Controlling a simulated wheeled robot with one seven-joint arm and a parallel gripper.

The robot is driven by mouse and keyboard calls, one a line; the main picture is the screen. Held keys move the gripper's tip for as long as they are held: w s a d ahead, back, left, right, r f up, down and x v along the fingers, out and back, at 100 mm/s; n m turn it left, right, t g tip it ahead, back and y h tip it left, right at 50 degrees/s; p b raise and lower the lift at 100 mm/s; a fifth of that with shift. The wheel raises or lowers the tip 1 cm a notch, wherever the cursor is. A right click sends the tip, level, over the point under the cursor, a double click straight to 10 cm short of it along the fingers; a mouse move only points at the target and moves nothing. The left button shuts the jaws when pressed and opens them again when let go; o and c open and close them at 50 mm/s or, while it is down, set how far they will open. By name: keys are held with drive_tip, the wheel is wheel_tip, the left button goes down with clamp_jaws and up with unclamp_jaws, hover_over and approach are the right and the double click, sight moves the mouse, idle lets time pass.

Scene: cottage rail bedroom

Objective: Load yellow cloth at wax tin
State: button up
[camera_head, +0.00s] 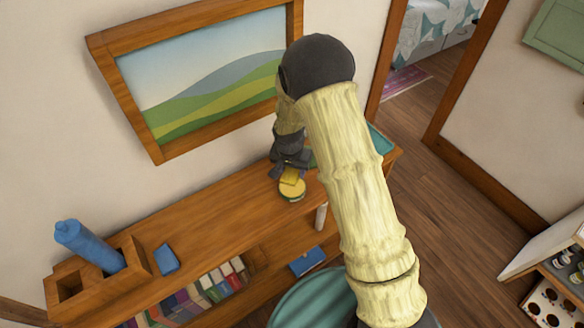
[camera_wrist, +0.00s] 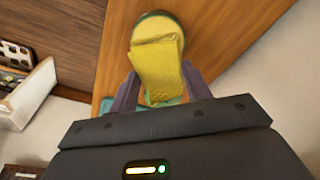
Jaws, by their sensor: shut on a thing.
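The yellow cloth (camera_wrist: 158,70) is a folded, textured piece held between the two fingers of my gripper (camera_wrist: 158,92) in the wrist view. The wax tin (camera_wrist: 153,27) is round with a pale yellow top and green rim. The cloth overlaps the near part of the tin in that view; whether they touch is unclear. In the head view my gripper (camera_head: 291,168) points down over the wooden shelf top, with the cloth (camera_head: 290,177) at its fingertips. The tin (camera_head: 292,192) sits on the shelf top just below it.
The shelf top (camera_head: 215,215) is clear to the left of the tin. Farther left are a blue block (camera_head: 166,260) and a wooden box (camera_head: 135,268) holding a blue bottle-like object (camera_head: 88,245). A framed picture (camera_head: 205,75) hangs behind. Books (camera_head: 200,295) stand on the lower shelf.

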sight(292, 188)
drive_tip(key=shift+f+b, duration=1.3)
drive_tip(key=shift+f, duration=1.3)
drive_tip(key=shift+s+f+b, duration=0.15)
drive_tip(key=shift+f+b, duration=0.4)
drive_tip(key=shift+f, duration=0.05)
idle(0.8)
drive_tip(key=shift+r+p, duration=2.1)
drive_tip(key=shift+r, duration=1.5)
